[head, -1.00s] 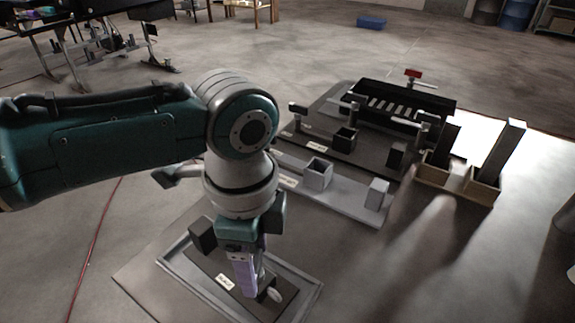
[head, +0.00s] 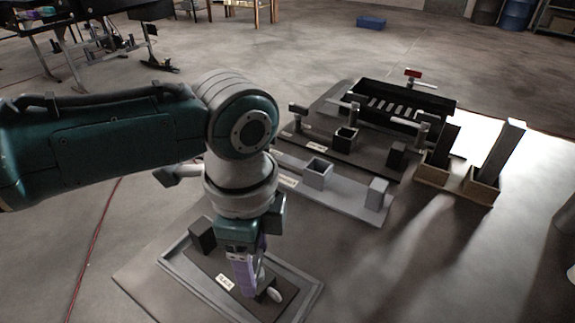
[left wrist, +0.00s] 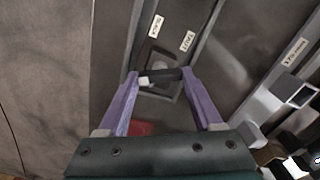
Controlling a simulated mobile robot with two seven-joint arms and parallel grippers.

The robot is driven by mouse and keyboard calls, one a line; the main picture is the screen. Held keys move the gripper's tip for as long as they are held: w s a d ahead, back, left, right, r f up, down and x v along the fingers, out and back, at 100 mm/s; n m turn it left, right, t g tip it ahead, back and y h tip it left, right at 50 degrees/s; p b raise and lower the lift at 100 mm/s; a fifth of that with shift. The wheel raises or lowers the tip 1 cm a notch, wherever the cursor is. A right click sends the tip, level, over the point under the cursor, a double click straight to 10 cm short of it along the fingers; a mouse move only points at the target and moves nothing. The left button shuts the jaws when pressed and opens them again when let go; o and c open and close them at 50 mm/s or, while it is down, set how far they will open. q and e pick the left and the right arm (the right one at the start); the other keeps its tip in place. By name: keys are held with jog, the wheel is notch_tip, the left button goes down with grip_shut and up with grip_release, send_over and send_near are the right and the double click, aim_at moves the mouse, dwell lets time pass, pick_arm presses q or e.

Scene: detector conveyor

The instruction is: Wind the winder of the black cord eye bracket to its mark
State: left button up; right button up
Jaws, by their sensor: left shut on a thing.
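The black cord eye bracket is a dark plate (head: 213,265) with an upright black block (head: 202,235), lying in a grey tray (head: 176,268) at the front. My left gripper (head: 254,290) points down over the plate's right part. In the left wrist view its purple fingers (left wrist: 160,75) stand on either side of a short dark bar, the winder (left wrist: 165,75), and are shut on it. A pale end piece (left wrist: 144,82) shows on the bar near the left finger. I cannot make out the mark. My right gripper is not in view.
Behind the tray lie a light grey plate (head: 345,205) with an open box and a block, and a dark plate (head: 370,160) with similar parts. A black rack (head: 440,103) stands behind these. Wooden boxes (head: 433,174) with tall posts stand at right.

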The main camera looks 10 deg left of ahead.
aim_at(255, 265)
pick_arm(q)
jog(key=o, duration=1.4)
notch_tip(255, 265, up, 10)
jog(key=shift+p, duration=0.95)
